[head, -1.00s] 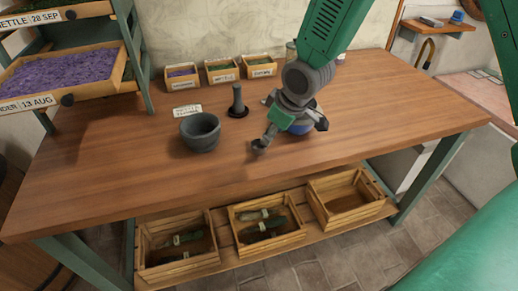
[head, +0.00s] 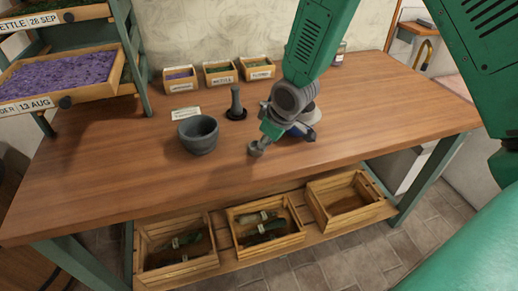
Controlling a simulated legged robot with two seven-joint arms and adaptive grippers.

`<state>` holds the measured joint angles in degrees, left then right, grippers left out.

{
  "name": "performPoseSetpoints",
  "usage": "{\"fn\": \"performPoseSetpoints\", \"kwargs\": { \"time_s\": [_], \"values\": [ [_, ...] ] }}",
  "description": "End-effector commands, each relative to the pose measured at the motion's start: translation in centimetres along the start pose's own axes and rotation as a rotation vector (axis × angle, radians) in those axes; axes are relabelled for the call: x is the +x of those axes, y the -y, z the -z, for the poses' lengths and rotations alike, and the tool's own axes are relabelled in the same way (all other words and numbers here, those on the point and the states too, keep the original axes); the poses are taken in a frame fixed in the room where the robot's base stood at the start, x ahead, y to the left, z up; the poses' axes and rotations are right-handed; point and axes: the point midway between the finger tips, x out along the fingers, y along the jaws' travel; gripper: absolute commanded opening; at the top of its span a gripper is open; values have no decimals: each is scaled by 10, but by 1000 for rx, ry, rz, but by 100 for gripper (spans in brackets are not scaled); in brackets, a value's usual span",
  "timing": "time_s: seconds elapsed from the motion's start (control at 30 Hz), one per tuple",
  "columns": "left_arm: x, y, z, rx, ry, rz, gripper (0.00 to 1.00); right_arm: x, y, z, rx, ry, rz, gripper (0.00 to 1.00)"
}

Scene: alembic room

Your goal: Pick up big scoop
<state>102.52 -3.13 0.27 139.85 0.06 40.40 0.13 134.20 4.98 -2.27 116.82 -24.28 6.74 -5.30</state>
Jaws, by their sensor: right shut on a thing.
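My right gripper (head: 264,138) reaches in from the upper right and points down and left, low over the middle of the table. It is shut on a small grey piece (head: 256,149), which I take to be the big scoop. The gripper hides most of it, and I cannot tell whether it touches the wood. My left gripper is not in view.
A grey mortar (head: 198,136) stands left of the gripper, with an upright pestle (head: 236,101) behind it. Labelled boxes (head: 219,75) line the back. The table's (head: 100,180) front left is clear.

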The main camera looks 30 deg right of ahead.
Motion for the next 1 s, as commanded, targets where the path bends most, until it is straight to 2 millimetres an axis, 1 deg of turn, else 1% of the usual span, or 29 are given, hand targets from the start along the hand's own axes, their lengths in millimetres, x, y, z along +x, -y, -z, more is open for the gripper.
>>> {"fn": "performPoseSetpoints", "kwargs": {
  "time_s": [0.13,0.23,0.5,0.6,0.7,0.83,1.0],
  "values": [
    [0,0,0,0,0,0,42,-2,0,1,0,0,1,0],
    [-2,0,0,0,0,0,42,-12,-2,6,1,-4,0,0],
    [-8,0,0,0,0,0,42,-62,-9,26,1,-5,-1,0],
    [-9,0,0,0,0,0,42,-77,-10,33,1,-4,0,0],
    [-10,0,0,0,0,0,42,-86,-12,37,0,-2,0,0],
    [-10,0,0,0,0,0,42,-91,-13,38,0,1,1,0],
    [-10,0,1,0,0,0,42,-92,-13,38,0,1,1,0]
  ]
}}
